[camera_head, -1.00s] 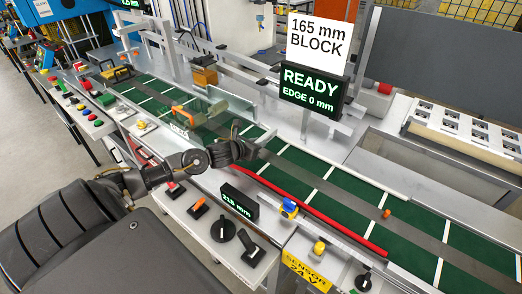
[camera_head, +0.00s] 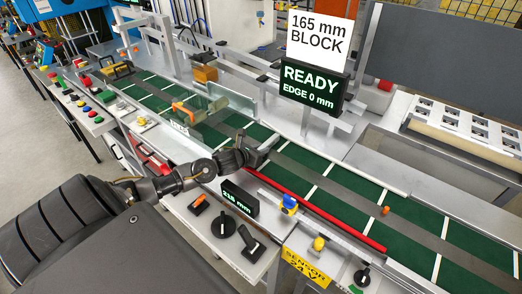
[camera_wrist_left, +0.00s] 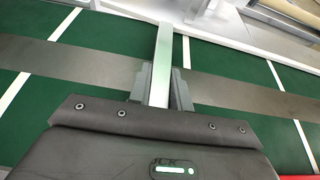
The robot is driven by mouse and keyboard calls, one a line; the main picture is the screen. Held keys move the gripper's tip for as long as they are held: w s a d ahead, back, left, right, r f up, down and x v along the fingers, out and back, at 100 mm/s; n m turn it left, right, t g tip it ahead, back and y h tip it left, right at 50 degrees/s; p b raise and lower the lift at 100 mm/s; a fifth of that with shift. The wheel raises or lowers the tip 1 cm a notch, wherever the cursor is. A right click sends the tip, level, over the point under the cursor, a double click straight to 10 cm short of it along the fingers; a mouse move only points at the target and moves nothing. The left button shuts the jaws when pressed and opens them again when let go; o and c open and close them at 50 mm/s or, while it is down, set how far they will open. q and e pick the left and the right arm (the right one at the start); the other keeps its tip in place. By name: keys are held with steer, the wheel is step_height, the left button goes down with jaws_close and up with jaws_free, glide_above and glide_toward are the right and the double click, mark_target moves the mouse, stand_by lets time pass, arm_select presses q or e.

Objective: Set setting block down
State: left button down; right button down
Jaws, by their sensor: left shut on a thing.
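My left gripper (camera_head: 252,157) is over the green belt, right of the clear guard. In the left wrist view its two fingers (camera_wrist_left: 160,88) are shut on a long silver bar, the setting block (camera_wrist_left: 163,50). The block reaches out past the fingertips across the dark stripe of the belt towards its pale far rail. In the head view, the block's silver end (camera_head: 268,143) shows just beyond the fingers. I cannot tell whether the block touches the belt. My right gripper is not in view.
A sign reads 165 mm BLOCK (camera_head: 318,38) above a READY, EDGE 0 mm display (camera_head: 310,88). A small display (camera_head: 239,200) appears to read 218 mm. A red strip (camera_head: 320,212) edges the near belt side. The clear guard (camera_head: 233,102) stands left of my gripper.

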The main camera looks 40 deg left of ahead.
arm_select(q)
steer(key=shift+s+d+f+b, duration=0.1)
steer(key=shift+s+f+b, duration=0.05)
steer(key=shift+f+b, duration=0.3)
steer(key=c, duration=1.3)
jaws_free()
steer(key=shift+s+d+f, duration=0.1)
steer(key=shift+s+f, duration=0.1)
steer(key=shift+f, duration=0.15)
steer(key=shift+r+p, duration=0.3)
steer(key=shift+p, duration=0.1)
steer(key=shift+w+r+p, duration=0.15)
steer(key=shift+r+p, duration=0.3)
steer(key=shift+p, duration=0.1)
steer(key=shift+s+f+b, duration=0.25)
steer(key=shift+s+b, duration=0.2)
steer(key=shift+s, duration=0.05)
steer(key=v, duration=0.3)
steer(key=b+v, duration=0.1)
steer(key=v, duration=0.2)
steer(key=r+b+v, duration=0.1)
steer(key=v, duration=0.3)
steer(key=shift+w, duration=0.2)
steer(key=shift+s+r, duration=0.4)
steer(key=shift+s, duration=0.05)
